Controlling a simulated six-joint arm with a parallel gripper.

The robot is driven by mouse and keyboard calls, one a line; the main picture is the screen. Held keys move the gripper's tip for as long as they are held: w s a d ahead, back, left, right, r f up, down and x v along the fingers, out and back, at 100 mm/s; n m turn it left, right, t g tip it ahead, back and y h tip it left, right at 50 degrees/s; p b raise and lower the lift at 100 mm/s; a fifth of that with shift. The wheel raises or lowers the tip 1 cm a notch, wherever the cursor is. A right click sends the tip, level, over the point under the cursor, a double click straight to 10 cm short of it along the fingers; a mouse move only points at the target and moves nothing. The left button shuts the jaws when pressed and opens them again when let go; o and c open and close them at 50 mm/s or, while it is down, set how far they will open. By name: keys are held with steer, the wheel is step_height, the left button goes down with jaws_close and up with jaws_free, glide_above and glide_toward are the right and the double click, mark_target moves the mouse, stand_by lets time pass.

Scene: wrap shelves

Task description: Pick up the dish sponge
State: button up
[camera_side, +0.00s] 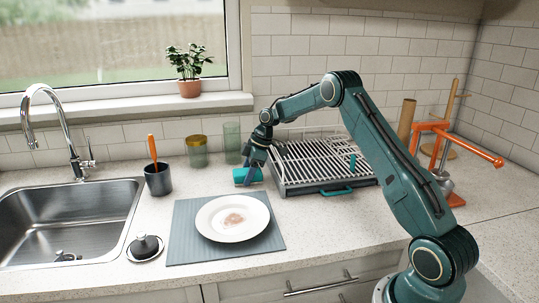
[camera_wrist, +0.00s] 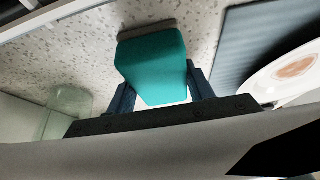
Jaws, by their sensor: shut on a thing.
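The dish sponge (camera_side: 245,176) is a teal block with a grey-brown layer along one side. In the side view it is at the counter behind the grey mat, between the green glass and the dish rack. My gripper (camera_side: 251,171) points down at it, with a finger in front of the sponge. In the wrist view the sponge (camera_wrist: 153,66) sits between the two dark blue fingers of my gripper (camera_wrist: 160,88), which is shut on it. I cannot tell whether the sponge touches the counter.
A white plate (camera_side: 218,228) with a brownish stain lies on the grey mat (camera_side: 187,249). A dish rack (camera_side: 350,183) stands right of the sponge. A green glass (camera_side: 232,143), an amber-rimmed glass (camera_side: 198,151) and a dark cup (camera_side: 158,180) with an orange handle stand left.

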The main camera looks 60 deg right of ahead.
step_height(320, 180, up, 11)
steer(key=shift+f, duration=0.2)
stand_by(0.6)
